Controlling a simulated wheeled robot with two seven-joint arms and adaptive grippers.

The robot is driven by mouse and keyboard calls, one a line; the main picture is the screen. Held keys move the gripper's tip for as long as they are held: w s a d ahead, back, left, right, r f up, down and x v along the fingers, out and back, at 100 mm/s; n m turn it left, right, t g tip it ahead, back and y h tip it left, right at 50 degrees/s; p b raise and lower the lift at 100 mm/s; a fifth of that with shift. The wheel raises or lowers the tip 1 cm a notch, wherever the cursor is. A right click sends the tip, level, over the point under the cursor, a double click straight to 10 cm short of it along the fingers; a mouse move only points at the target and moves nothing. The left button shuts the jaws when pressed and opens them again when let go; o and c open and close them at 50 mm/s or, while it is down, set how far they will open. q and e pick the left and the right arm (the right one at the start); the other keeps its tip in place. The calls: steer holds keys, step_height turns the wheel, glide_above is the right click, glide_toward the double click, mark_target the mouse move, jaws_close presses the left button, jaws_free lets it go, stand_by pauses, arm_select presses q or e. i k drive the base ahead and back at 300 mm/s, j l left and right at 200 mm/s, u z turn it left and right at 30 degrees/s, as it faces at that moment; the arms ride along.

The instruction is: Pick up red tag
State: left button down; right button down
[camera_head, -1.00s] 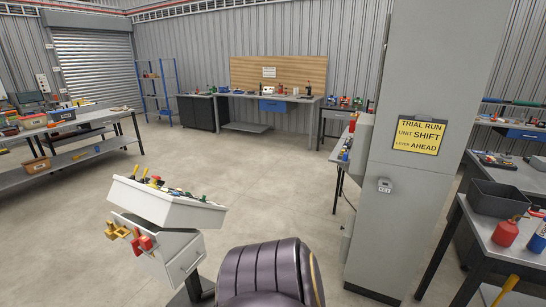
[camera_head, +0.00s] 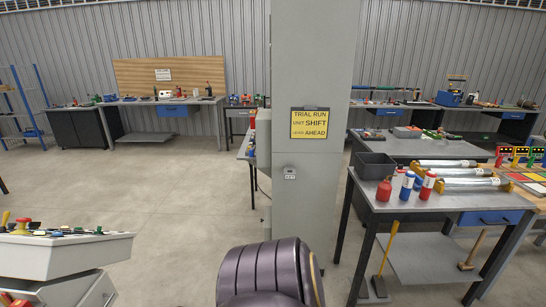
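No tag can be made out for certain. A small red piece (camera_head: 20,302) shows at the bottom left edge, below the top of the white console (camera_head: 65,258), mostly cut off by the frame. Several small coloured pieces with dark tops stand at the right edge, among them a red one (camera_head: 502,158); they are too small to tell whether any is a tag. Neither of my grippers is in view.
A grey pillar (camera_head: 305,200) with a yellow sign (camera_head: 309,124) stands ahead. To its right, a metal workbench (camera_head: 420,203) holds a dark bin (camera_head: 376,166), bottles and rolls. Open floor (camera_head: 170,190) lies between the console and the pillar. Benches line the back wall.

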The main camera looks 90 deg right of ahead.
mark_target(400, 169)
steer(key=z, duration=3.9)
steer(key=i+l, duration=0.2)
steer(key=l, duration=0.2)
steer(key=i+l, duration=0.15)
steer(key=l, duration=0.2)
steer(key=i+l+z, duration=0.1)
steer(key=l, duration=0.3)
steer(key=i+l, duration=0.25)
steer(key=l+z, duration=0.05)
steer(key=l, duration=0.05)
